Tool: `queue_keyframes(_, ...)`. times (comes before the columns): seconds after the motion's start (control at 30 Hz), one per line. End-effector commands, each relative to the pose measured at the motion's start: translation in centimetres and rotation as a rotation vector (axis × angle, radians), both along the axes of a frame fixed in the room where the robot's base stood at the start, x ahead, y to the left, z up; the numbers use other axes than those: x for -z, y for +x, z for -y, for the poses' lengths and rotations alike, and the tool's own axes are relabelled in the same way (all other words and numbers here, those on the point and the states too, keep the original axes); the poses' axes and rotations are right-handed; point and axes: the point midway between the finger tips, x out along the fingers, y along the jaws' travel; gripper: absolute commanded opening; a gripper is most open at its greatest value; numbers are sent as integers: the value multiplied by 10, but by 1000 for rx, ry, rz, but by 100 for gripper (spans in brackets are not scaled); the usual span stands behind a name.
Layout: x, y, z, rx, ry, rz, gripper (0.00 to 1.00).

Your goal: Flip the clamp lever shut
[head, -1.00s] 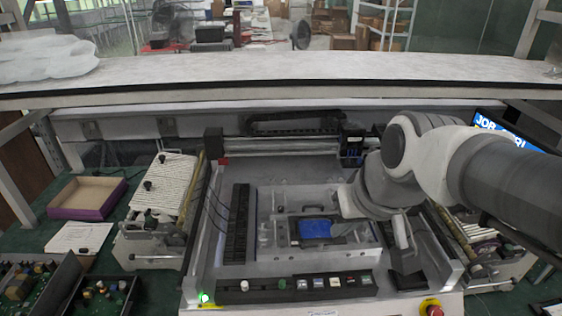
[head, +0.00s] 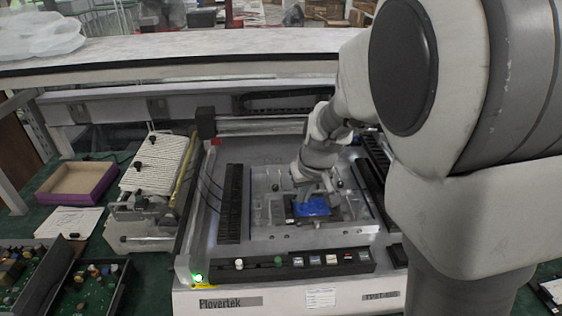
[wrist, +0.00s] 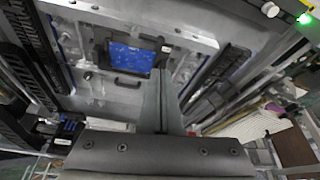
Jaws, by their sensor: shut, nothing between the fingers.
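A blue circuit board (head: 312,206) sits in a dark frame on the metal fixture plate (head: 345,232) of the bench machine. The board also shows in the wrist view (wrist: 128,60). My gripper (head: 308,196) points down close above the board's far side in the head view; contact cannot be told. In the wrist view its fingers (wrist: 164,76) are together and empty, just beside the board's frame. Small black-tipped clamp parts (head: 340,183) stand around the board. I cannot tell for certain which one is the clamp lever, or whether it is open.
A black slotted rail (head: 234,203) stands left of the plate. A button panel (head: 297,262) runs along the machine's front. My arm hides much of the right side. A purple-edged tray (head: 77,182) and bins of parts (head: 92,290) lie at the left.

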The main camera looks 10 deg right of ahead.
Motion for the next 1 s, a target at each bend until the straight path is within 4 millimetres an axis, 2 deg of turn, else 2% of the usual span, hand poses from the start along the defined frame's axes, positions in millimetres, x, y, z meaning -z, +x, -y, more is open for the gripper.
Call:
queue_keyframes(0.47, 6, 3, -1, -1, -4, 0, 0)
queue_keyframes(0.57, 17, 6, -1, 0, -6, -2, 0)
queue_keyframes(0.8, 58, 20, -3, 2, -5, -3, 0)
queue_keyframes(1.0, 85, 31, -5, 2, -5, -1, 0)
